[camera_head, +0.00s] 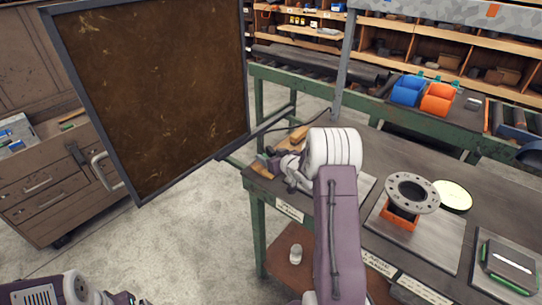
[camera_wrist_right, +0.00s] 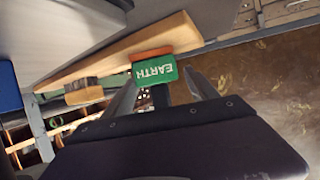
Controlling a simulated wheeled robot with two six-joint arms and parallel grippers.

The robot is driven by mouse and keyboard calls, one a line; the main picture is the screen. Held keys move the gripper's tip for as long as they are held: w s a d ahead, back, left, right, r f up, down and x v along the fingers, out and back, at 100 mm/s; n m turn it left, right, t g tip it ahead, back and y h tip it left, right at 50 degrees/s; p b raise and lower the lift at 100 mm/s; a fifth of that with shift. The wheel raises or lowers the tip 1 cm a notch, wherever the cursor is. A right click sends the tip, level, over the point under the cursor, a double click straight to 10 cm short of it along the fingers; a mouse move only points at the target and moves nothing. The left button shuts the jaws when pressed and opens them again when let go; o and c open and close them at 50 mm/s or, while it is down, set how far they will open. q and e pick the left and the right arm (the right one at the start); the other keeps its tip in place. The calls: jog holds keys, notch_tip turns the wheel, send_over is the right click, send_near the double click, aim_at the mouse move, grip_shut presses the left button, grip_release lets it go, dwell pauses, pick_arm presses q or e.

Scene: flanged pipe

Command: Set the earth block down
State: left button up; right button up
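The earth block is green with white EARTH lettering (camera_wrist_right: 154,71) and shows in the right wrist view at the tips of my right gripper (camera_wrist_right: 161,78). The fingers are apart, one on each side of it. I cannot tell whether both touch it. An orange strip lies along its upper edge, against a long wooden piece (camera_wrist_right: 120,55). In the head view my right gripper (camera_head: 272,163) is over the left end of the workbench (camera_head: 450,240), and the block is not clearly visible there. My left arm shows only at the bottom left edge, its fingers not clear.
A dark framed panel (camera_head: 150,90) stands left of the bench. On the bench are a grey flange (camera_head: 412,193) on an orange support, a pale yellow disc (camera_head: 453,195) and a dark green-edged device (camera_head: 510,263). Blue (camera_head: 407,90) and orange (camera_head: 438,98) bins stand behind.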

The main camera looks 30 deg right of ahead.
jog(key=shift+r, duration=0.3)
jog(key=v, duration=1.2)
jog(key=shift+p, duration=0.45)
jog(key=shift+f, duration=0.15)
jog(key=a+f+g, duration=0.1)
jog(key=s+a+f+g, duration=0.1)
jog(key=a+f+g+h, duration=0.1)
jog(key=shift+s+a, duration=0.25)
jog(key=shift+s, duration=0.1)
jog(key=s+a+f+g, duration=0.2)
jog(key=s+a+g, duration=0.2)
jog(key=s+a, duration=0.3)
jog(key=s+a+f+g+y, duration=0.1)
jog(key=s+a+f+g, duration=0.2)
jog(key=s+a+g, duration=0.2)
jog(key=s+a, duration=0.3)
jog(key=s, duration=0.4)
jog(key=shift+s+f, duration=0.2)
jog(key=shift+s, duration=0.05)
